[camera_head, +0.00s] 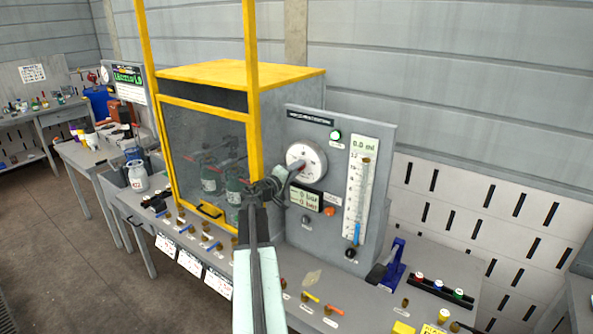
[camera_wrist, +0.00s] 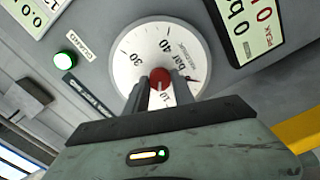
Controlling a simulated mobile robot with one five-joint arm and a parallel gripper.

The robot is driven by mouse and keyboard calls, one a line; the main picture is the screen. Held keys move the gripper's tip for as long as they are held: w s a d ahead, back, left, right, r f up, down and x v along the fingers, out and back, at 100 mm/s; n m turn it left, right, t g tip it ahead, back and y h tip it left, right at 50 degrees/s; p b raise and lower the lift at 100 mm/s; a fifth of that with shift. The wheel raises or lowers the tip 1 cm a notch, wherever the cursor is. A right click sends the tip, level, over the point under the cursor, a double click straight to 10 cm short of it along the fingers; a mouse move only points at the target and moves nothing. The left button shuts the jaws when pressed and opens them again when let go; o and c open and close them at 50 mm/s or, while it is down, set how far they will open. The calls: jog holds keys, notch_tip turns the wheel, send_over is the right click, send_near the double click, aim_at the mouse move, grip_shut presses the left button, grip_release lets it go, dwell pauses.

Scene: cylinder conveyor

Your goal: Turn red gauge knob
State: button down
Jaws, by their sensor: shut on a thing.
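The round white gauge (camera_head: 306,162) is on the grey upright panel (camera_head: 375,140), and its dial (camera_wrist: 135,55) fills the middle of the wrist view. The red knob (camera_wrist: 159,78) sits at the dial's centre. My gripper (camera_wrist: 160,92) reaches up to the dial from below in the wrist view, with one finger on each side of the red knob, shut on it. In the head view my gripper (camera_head: 285,178) is at the gauge's lower left and hides the knob. A dark needle tip shows near the dial's edge in the wrist view.
A green lamp (camera_head: 336,135) and a tall level scale (camera_head: 358,190) are on the same panel, with digital readouts (camera_head: 306,199) below the gauge. A yellow-framed cabinet (camera_head: 205,150) stands close on the left. A blue-handled device (camera_head: 393,262) stands on the bench at right.

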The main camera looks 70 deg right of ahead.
jog(key=shift+w+n, duration=0.1)
jog(key=shift+n, duration=0.6)
jog(key=shift+r, duration=0.1)
jog(key=c, duration=1.1)
grip_release()
jog(key=shift+d, duration=0.1)
jog(key=shift+o, duration=0.2)
jog(key=v, duration=0.8)
